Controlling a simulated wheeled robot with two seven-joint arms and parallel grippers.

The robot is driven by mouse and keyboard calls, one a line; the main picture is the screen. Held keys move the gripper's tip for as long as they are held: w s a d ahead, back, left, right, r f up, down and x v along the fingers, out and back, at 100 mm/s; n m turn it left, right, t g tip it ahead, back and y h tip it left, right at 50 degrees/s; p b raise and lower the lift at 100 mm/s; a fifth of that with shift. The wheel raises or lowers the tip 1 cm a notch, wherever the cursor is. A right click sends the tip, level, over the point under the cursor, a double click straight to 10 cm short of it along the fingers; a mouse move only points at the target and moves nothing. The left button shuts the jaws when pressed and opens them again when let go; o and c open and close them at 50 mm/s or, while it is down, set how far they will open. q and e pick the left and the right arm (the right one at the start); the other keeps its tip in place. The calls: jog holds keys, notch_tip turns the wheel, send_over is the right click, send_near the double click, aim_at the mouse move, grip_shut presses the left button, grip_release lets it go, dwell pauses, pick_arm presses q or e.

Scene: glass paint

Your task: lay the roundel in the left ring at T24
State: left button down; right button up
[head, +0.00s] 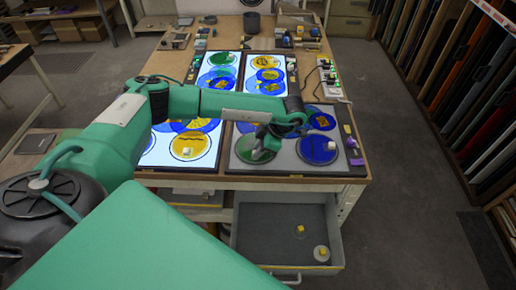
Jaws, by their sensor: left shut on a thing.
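My left gripper (262,140) points down over the near right panel (290,167), with its wrist hiding part of the jaws. It is shut on a dark green roundel (257,152), which is at the panel's left ring. I cannot tell whether the roundel touches the panel. No T24 label is readable. My right gripper is not in view.
The near left panel (152,155) is lit and holds yellow and blue discs. Two lit panels stand behind. An open grey drawer (275,249) below the table holds a pale disc (321,253) and a small yellow block (300,229). Sheet racks line the right.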

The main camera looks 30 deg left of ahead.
pick_arm(q)
jog(key=shift+f, duration=0.1)
jog(key=c, duration=1.3)
grip_release()
jog(key=shift+w+d+r, duration=0.1)
jog(key=shift+d+r, duration=0.05)
jog(key=shift+r, duration=0.2)
jog(key=b+v, duration=0.3)
jog(key=v, duration=0.8)
jog(key=shift+d+r, duration=0.15)
jog(key=shift+r, duration=0.05)
jog(key=shift+f, duration=0.1)
